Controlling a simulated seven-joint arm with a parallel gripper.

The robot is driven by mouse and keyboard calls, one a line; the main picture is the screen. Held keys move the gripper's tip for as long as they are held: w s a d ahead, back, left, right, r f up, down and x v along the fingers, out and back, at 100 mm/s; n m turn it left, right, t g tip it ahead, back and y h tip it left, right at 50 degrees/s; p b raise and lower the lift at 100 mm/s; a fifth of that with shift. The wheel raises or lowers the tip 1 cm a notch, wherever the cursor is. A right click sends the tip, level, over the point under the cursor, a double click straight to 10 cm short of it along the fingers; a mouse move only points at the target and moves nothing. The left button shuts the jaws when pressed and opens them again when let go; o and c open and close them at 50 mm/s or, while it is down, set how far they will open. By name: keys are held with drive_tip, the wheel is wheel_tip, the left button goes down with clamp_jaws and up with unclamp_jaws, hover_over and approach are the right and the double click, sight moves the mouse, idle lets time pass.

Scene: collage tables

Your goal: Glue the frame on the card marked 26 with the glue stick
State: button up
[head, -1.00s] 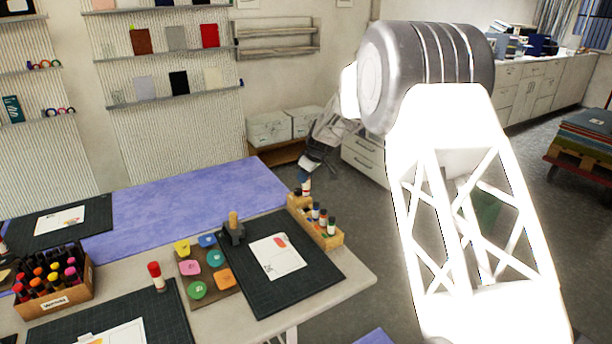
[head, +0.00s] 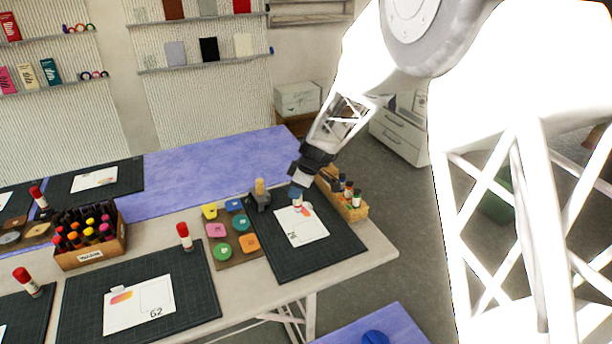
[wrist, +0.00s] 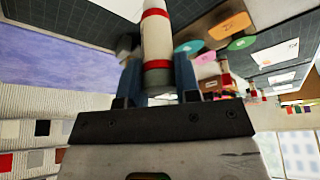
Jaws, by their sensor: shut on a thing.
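My gripper (head: 298,187) is shut on a white glue stick with red bands (wrist: 156,38). In the head view the stick's pale lower end points down over a white card (head: 305,230). I cannot tell whether it touches the card. This card lies on the right dark mat (head: 335,250), with a pinkish patch near its top and a small mark at its lower left that I cannot read surely. Another card (head: 140,305), on the front mat, has an orange-pink patch, an outlined frame and a number that looks like 62.
A wooden box of bottles (head: 357,213) stands just right of the card, and a stamp with a wooden handle (head: 260,194) to its left. Colored pads (head: 222,251) lie left of the mat. A red-capped stick (head: 184,237) and a marker box (head: 108,252) stand further left.

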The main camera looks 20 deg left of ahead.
sight(300, 206)
drive_tip(key=shift+s+f, duration=0.15)
drive_tip(key=shift+s, duration=0.55)
drive_tip(key=shift+f, duration=2.85)
drive_tip(key=shift+w+f, duration=0.1)
drive_tip(key=shift+f, duration=0.5)
drive_tip(key=shift+w+d, duration=0.15)
drive_tip(key=shift+w+d, duration=0.35)
drive_tip(key=shift+w+d, duration=0.1)
drive_tip(key=shift+d, duration=0.05)
idle(0.4)
drive_tip(key=shift+w+d, duration=0.4)
drive_tip(key=shift+w, duration=0.05)
